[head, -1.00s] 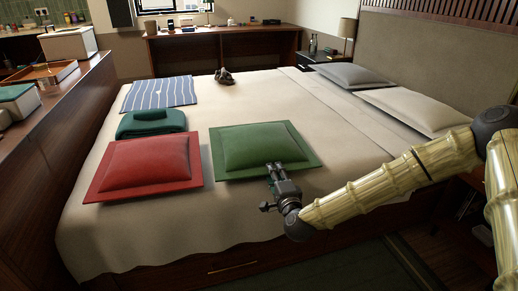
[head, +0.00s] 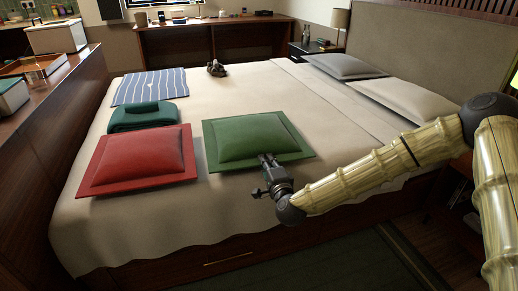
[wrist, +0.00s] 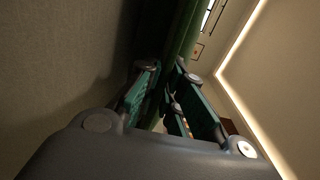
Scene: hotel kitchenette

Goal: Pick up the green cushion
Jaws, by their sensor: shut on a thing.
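The green cushion (head: 250,137) has a flat border and a puffed middle. It is over the near part of the bed, right of the red cushion. My gripper (head: 267,160) is shut on the cushion's near border, close to its near right part. In the wrist view, the green cushion (wrist: 183,35) shows as a dark green strip beyond the fingers of my gripper (wrist: 172,90). I cannot tell whether the cushion is touching the bed or slightly above it.
The red cushion (head: 137,162) lies close on the left. A folded teal blanket (head: 148,117) and a blue striped cloth (head: 150,87) lie behind it. Pillows (head: 405,101) are at the right by the headboard. The bed (head: 300,100) is bare in the middle.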

